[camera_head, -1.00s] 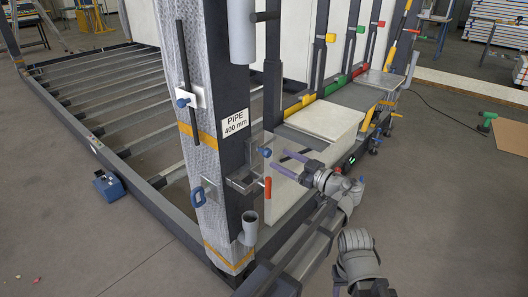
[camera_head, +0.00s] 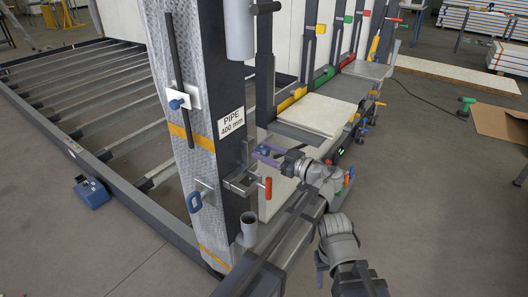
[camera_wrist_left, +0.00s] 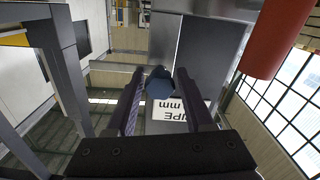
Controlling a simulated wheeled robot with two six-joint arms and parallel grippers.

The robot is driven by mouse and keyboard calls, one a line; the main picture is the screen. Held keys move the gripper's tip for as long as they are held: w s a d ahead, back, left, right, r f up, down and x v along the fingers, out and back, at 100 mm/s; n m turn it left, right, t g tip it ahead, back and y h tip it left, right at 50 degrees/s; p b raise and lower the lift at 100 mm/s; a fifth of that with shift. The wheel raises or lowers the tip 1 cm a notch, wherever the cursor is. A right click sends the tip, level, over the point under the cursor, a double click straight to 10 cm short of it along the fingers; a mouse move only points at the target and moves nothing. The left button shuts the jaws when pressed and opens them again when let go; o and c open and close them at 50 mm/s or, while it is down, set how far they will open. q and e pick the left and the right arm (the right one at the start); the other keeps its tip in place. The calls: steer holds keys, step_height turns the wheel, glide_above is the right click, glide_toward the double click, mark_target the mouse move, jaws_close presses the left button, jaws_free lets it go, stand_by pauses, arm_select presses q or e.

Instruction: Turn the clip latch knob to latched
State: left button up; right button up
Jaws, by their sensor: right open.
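The blue clip latch knob (camera_head: 264,150) sits beside the dark post, just right of the PIPE 400 mm label. My left gripper (camera_head: 262,156) is at the knob, its purple fingers pointing left. In the left wrist view the knob (camera_wrist_left: 158,83) lies between the two fingertips (camera_wrist_left: 158,78), with a narrow gap on each side. The left gripper is open there. Whether a finger touches the knob is hard to tell. My right gripper (camera_head: 320,268) is low, in front of the frame and away from the knob. Only part of its fingers shows.
A clamp with a red handle (camera_head: 267,188) is just below my left gripper. A grey tube (camera_head: 249,230) stands under it. Another blue knob (camera_head: 176,104) is on a white plate on the wrapped post.

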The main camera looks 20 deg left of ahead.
arm_select(q)
jaws_close()
stand_by(1.1)
